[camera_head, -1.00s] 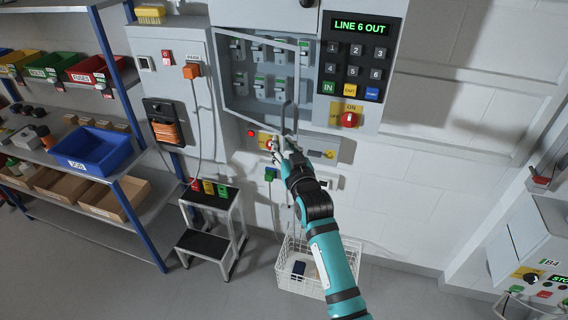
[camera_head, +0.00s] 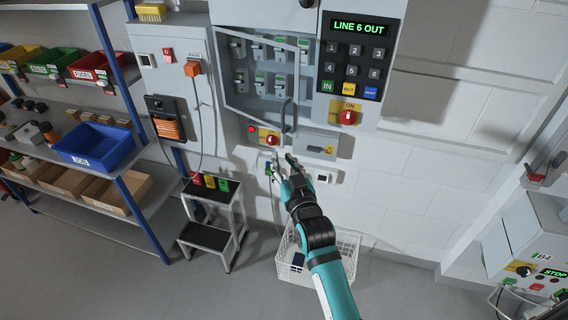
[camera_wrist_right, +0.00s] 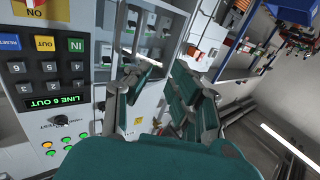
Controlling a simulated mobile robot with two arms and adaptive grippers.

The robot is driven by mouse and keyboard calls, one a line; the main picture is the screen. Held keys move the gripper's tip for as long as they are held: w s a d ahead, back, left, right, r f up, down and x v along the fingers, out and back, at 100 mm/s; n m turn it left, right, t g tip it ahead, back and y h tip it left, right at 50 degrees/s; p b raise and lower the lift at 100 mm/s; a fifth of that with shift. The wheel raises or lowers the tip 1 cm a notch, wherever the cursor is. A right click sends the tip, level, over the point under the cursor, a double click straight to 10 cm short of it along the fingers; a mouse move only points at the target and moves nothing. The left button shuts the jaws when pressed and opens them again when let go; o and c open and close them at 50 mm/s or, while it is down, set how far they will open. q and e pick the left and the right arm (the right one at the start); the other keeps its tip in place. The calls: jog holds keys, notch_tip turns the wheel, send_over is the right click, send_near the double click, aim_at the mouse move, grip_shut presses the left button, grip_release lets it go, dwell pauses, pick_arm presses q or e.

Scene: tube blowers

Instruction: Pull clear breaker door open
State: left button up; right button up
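The clear breaker door (camera_head: 266,66) is a see-through panel in a grey frame on the wall cabinet. It stands ajar, its right edge swung out from the cabinet, and rows of breakers show through it. A grey bar handle (camera_head: 287,115) sits low near its right edge. My right gripper (camera_head: 283,160) is open and empty, just below the door's lower right corner and apart from the handle. In the right wrist view the open fingers (camera_wrist_right: 165,88) have nothing between them, with breakers (camera_wrist_right: 152,24) beyond. My left gripper is out of view.
A keypad panel (camera_head: 353,66) reading "LINE 6 OUT" and a red knob (camera_head: 347,117) are right of the door. A red-knob switch (camera_head: 271,139) sits below it. A step stool (camera_head: 212,215) and a white wire basket (camera_head: 345,245) stand on the floor below.

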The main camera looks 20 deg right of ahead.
jog(key=shift+s+a, duration=0.2)
jog(key=shift+s, duration=0.45)
jog(key=shift+p, duration=0.35)
jog(key=s, duration=0.7)
jog(key=shift+s, duration=0.25)
jog(key=shift+c, duration=0.3)
